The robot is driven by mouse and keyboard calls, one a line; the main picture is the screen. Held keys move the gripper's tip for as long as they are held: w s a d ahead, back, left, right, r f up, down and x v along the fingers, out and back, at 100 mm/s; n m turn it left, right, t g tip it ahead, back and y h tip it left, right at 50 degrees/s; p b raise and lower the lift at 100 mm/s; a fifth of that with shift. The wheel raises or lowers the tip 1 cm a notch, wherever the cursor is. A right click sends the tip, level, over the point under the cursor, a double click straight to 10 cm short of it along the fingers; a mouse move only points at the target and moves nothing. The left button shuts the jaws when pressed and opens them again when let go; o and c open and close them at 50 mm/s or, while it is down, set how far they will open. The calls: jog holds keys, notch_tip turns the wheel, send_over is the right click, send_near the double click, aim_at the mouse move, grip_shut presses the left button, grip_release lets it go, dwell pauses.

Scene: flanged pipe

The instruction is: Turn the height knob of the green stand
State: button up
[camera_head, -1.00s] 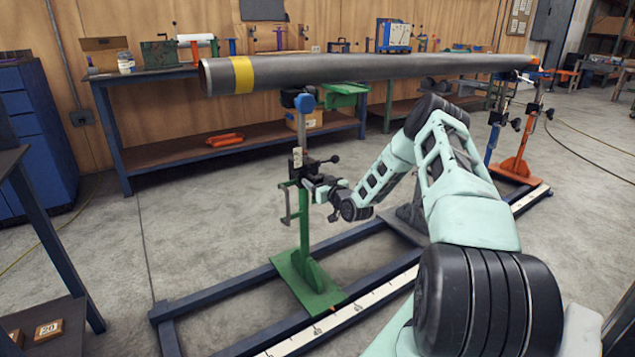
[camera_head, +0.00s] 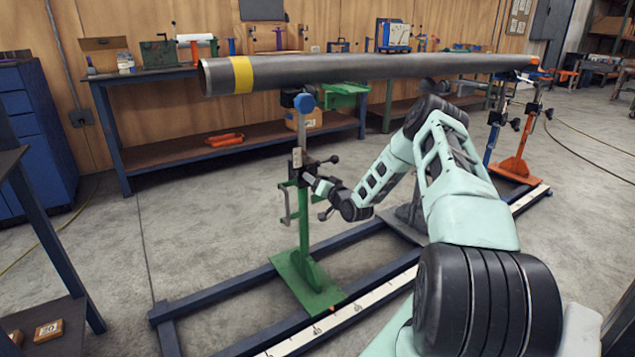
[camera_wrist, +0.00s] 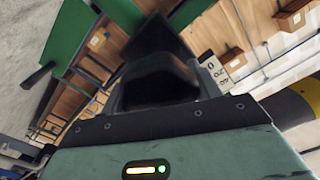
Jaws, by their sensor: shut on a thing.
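The green stand (camera_head: 304,225) stands upright on a green base plate (camera_head: 308,284) fixed to the blue floor frame. Its blue-topped post (camera_head: 304,104) rises beneath the near end of the grey pipe (camera_head: 350,70). A dark clamp with a small black-ended handle (camera_head: 327,160) sits at mid-height on the stand.
The pipe, with a yellow band (camera_head: 242,74), runs above my arm to an orange stand (camera_head: 515,150). A workbench (camera_head: 240,150) stands behind. A blue cabinet (camera_head: 30,130) is at the left. Open concrete floor lies left of the stand.

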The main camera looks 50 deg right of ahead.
dwell(0.3)
jog(key=o, duration=1)
jog(key=p+v, duration=0.2)
jog(key=v, duration=1.5)
jog(key=shift+s+a+p, duration=0.15)
jog(key=shift+s+p, duration=0.05)
jog(key=shift+p, duration=0.1)
